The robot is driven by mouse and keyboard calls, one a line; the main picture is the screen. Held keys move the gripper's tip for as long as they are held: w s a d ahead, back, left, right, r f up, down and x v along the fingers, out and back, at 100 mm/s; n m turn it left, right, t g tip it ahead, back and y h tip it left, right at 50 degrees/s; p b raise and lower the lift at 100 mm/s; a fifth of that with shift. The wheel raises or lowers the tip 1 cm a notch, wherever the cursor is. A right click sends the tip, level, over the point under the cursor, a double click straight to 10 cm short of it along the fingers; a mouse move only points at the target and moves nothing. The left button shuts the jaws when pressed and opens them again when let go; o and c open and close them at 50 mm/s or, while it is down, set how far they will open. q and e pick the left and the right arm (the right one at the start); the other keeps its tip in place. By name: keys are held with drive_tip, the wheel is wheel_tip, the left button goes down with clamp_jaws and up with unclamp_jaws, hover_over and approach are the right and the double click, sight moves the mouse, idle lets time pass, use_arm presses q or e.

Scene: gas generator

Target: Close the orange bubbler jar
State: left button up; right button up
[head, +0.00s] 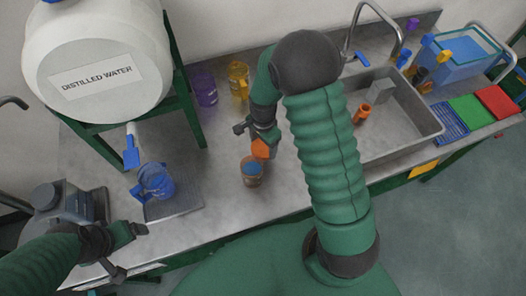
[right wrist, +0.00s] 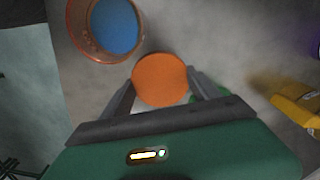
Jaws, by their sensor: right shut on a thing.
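The orange bubbler jar (head: 252,172) stands upright and open on the steel counter, with blue contents showing inside. The jar also shows in the right wrist view (right wrist: 105,30), at the upper left. My right gripper (head: 262,143) is shut on a round orange lid (head: 261,150). The lid (right wrist: 160,80) sits between both fingers in the right wrist view, beside the jar's opening and not over it. My left gripper (head: 130,250) has its fingers apart and is empty, at the front left of the counter.
A blue jug (head: 156,182) stands under the distilled water tank (head: 98,62). A purple container (head: 204,88) and a yellow one (head: 238,80) stand behind the orange jar. A sink (head: 400,125) with an orange item (head: 361,112) lies to the right. Counter around the jar is clear.

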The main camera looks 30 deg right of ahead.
sight(262, 148)
wheel_tip(262, 148, up, 12)
drive_tip(key=shift+f, duration=0.15)
drive_tip(key=shift+a, duration=0.1)
drive_tip(key=a+f+n, duration=0.2)
drive_tip(key=a+n, duration=0.1)
drive_tip(key=n, duration=0.5)
drive_tip(key=s+a+f+n, duration=0.1)
drive_tip(key=a+n, duration=0.3)
drive_tip(key=n, duration=0.4)
drive_tip(key=shift+s+a+f, duration=0.15)
drive_tip(key=shift+a+f, duration=0.05)
drive_tip(key=shift+f, duration=0.25)
